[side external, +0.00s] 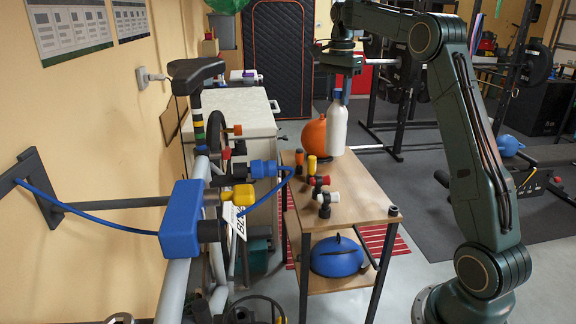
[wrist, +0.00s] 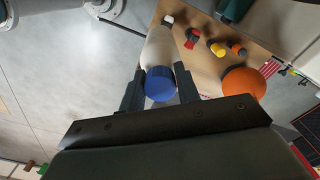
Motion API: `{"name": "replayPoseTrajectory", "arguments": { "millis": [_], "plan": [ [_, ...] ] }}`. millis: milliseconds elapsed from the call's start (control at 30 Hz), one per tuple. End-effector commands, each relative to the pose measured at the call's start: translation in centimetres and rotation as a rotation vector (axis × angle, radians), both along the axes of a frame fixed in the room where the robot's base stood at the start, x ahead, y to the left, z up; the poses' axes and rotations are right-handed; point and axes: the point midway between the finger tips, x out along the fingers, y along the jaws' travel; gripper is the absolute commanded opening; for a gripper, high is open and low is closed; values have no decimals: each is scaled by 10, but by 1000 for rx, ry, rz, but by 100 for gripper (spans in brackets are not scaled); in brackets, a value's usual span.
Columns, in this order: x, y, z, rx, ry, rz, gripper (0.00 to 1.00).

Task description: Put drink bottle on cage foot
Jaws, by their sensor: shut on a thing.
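The drink bottle (side external: 337,127) is white with a blue cap and stands upright at the far end of the wooden table in the side view. My gripper (side external: 339,88) is above it, pointing down, with its fingers at the cap and neck. In the wrist view the blue cap (wrist: 159,84) sits between the two dark fingers of my gripper (wrist: 160,88), with the white body beyond. I cannot tell whether the bottle's base touches the table. The black cage (side external: 403,95) stands behind, and its foot (side external: 394,152) is on the floor, partly visible.
An orange ball-shaped object (side external: 314,133) is close beside the bottle. Several small coloured items, including a red-and-black one (side external: 319,181), are on the wooden table (side external: 365,200). Grey floor lies beyond the table.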

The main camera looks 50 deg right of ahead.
Motion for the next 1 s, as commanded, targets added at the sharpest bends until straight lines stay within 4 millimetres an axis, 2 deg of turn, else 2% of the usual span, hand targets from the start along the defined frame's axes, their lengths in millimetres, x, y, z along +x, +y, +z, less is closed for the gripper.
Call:
{"name": "replayPoseTrajectory", "arguments": {
  "millis": [100, 367, 667, 800, 1000],
  "plan": [
    [3, 10, 5, -1, -2, 16, 0],
    [16, 64, 28, -3, -4, 94, 0],
    [20, 158, 65, -2, -4, 230, 0],
    [15, 200, 81, -2, -3, 293, 0],
    [2, 250, 100, -1, -2, 371, 0]
  ]
}}
